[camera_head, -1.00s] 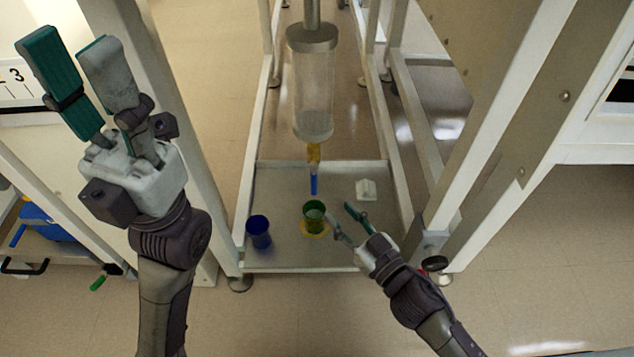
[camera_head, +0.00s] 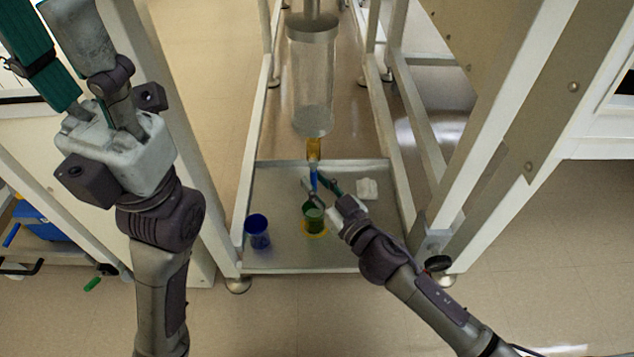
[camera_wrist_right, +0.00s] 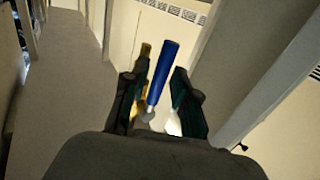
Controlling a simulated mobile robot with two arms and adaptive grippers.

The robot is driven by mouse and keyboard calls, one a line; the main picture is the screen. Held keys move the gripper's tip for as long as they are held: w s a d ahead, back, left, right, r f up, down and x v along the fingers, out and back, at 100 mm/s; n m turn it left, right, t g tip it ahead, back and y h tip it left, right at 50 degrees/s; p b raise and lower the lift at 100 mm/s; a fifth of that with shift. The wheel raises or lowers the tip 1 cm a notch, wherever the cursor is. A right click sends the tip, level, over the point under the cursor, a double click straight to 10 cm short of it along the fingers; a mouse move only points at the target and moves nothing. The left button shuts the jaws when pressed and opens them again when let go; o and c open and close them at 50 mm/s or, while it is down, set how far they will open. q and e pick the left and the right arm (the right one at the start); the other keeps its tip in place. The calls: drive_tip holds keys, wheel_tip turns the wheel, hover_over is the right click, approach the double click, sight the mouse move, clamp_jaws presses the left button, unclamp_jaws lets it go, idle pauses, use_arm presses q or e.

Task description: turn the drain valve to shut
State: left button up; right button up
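The drain valve has a brass-yellow body (camera_head: 314,149) under a clear cylinder (camera_head: 313,85), with a blue lever handle (camera_head: 314,178) that hangs down from it. The blue handle (camera_wrist_right: 163,72) also shows in the right wrist view, slightly tilted, with the yellow part (camera_wrist_right: 143,60) beside it. My right gripper (camera_head: 317,185) is at the handle, with one finger on each side. In the wrist view my right gripper (camera_wrist_right: 158,82) is open, with visible gaps beside the handle. My left gripper (camera_head: 55,50) is raised at the upper left, open and empty.
A green cup (camera_head: 313,219) stands on a yellow ring below the valve. A blue cup (camera_head: 257,232) and a white item (camera_head: 367,189) are on the metal tray (camera_head: 285,258). White frame posts (camera_head: 180,140) stand on both sides.

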clamp_jaws()
